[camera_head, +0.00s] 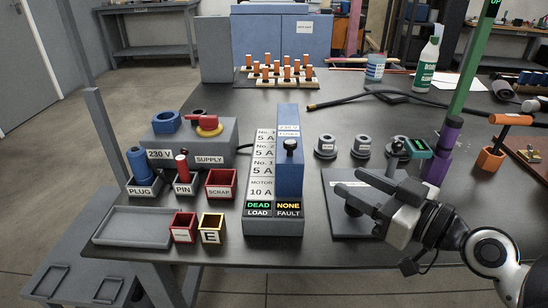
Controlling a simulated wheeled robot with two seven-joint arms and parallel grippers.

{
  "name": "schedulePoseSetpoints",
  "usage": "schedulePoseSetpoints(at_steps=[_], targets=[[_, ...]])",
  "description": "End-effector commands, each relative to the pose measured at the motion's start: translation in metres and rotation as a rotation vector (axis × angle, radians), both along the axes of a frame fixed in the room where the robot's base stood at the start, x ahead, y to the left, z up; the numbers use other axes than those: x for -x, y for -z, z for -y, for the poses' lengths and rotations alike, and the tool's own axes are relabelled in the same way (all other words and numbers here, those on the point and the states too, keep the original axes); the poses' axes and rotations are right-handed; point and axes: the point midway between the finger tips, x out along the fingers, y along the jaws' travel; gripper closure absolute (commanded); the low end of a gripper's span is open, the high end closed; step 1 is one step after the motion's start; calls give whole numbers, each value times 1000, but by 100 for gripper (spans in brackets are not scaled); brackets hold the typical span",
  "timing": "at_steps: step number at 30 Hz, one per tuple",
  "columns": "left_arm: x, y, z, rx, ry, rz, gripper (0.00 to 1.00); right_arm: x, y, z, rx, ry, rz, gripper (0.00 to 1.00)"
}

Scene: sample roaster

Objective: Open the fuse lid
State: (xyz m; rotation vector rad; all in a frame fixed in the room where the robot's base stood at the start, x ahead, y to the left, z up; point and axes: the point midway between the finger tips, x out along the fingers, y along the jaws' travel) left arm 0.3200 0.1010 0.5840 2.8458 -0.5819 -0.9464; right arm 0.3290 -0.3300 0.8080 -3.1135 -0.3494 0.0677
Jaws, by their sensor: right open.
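The fuse box (261,222) is a grey block with labels for several fuses down its left side. Its front shows a green DEAD LOAD sign and an orange NONE FAULT sign. The blue fuse lid (289,180) covers the right side behind these signs and appears closed. A black knob (290,146) stands on the lid. My right gripper (355,191) is open and empty, to the right of the fuse box, above a dark plate (345,226). It is apart from the lid and points left. My left gripper is not in view.
A grey supply box (222,147) with a red knob stands left. Plug, pin and scrap bins (221,191) and a grey tray (126,228) sit in front of it. A green post (470,75) rises at right.

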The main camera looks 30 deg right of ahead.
Motion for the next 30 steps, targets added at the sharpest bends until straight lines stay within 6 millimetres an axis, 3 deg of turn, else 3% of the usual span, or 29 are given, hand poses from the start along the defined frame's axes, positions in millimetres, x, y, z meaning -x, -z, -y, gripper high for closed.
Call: schedulePoseSetpoints(at_steps=[1, 11, 18, 30], targets=[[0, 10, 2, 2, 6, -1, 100, 1, 1, 1, 5, -7, 22, 55], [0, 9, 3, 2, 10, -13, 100, -18, -12, -3, 5, -15, 49, 55], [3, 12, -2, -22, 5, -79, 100, -56, -16, -12, 1, -12, 49, 55], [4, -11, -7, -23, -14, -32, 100, -125, -12, -28, -1, -12, 45, 55]])
